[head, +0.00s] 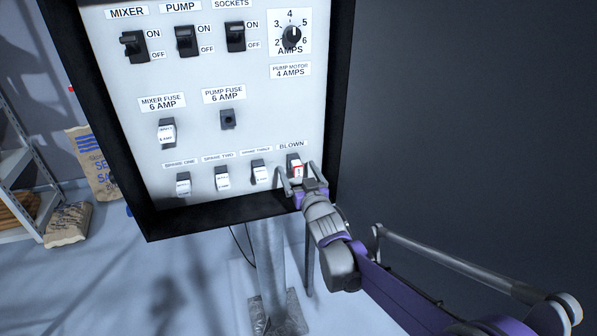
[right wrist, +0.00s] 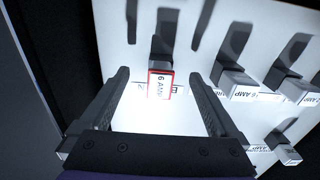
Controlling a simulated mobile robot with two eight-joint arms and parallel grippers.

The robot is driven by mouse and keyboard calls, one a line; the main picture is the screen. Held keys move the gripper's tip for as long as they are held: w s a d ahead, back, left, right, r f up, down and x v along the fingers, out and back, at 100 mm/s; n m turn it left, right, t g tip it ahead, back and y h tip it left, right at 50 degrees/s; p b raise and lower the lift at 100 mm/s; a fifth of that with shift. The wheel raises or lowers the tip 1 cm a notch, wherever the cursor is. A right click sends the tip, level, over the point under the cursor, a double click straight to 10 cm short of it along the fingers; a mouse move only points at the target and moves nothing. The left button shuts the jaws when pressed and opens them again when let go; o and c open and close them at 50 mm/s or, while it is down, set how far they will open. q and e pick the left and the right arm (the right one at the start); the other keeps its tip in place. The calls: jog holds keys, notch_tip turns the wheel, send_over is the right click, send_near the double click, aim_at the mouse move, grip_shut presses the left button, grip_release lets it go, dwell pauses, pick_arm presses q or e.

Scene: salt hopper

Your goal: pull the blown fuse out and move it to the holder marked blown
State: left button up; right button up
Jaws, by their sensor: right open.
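The fuse with the red-edged label (head: 298,171) sits in the holder marked BLOWN at the panel's lower right. In the right wrist view this fuse (right wrist: 160,84) reads 6 AMP and lies between my fingers. My right gripper (head: 297,176) is open, one finger on each side of the fuse, with gaps visible on both sides in the wrist view. The PUMP FUSE holder (head: 228,119) is dark and shows no fuse. My left gripper is not in view.
White fuses stand in the MIXER FUSE holder (head: 167,132) and in SPARE ONE (head: 183,184), SPARE TWO (head: 222,178) and the third spare (head: 260,173). Switches and an AMPS dial (head: 291,37) are above. The panel's black frame (head: 240,219) edges the bottom.

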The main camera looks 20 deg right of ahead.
aim_at(299, 172)
jog(key=shift+s, duration=3.05)
jog(key=s+p, duration=0.1)
jog(key=s, duration=0.9)
jog(key=shift+s, duration=0.4)
jog(key=s+a+f+g+p, duration=0.1)
jog(key=s+f+g+p, duration=0.2)
jog(key=s+g, duration=0.3)
jog(key=s+a+f+g+p, duration=0.1)
jog(key=s+f+g+p, duration=0.2)
jog(key=s, duration=1.2)
jog(key=g+p, duration=0.3)
jog(key=shift+s+a+g, duration=0.2)
jog(key=shift+s+g, duration=0.1)
